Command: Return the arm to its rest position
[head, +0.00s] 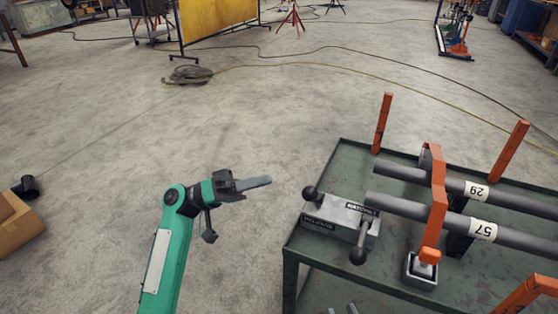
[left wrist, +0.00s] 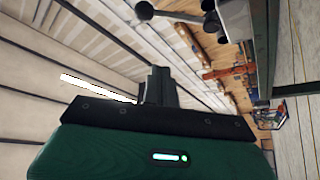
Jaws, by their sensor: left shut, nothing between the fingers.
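My left arm is green and comes up from the bottom left in the head view. My left gripper (head: 262,182) is shut and empty, pointing right over the floor, to the left of the green cart (head: 291,262) and apart from it. In the left wrist view the shut dark fingers of my left gripper (left wrist: 160,86) stick out past the black and green wrist housing. My right gripper shows in neither view.
On the cart are a grey block with black ball knobs (head: 340,219), grey pipes labelled 29 and 57 (head: 470,228), an orange clamp (head: 437,200) and orange posts (head: 382,123). A cardboard box (head: 17,225) stands at the far left. Open floor surrounds my left arm.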

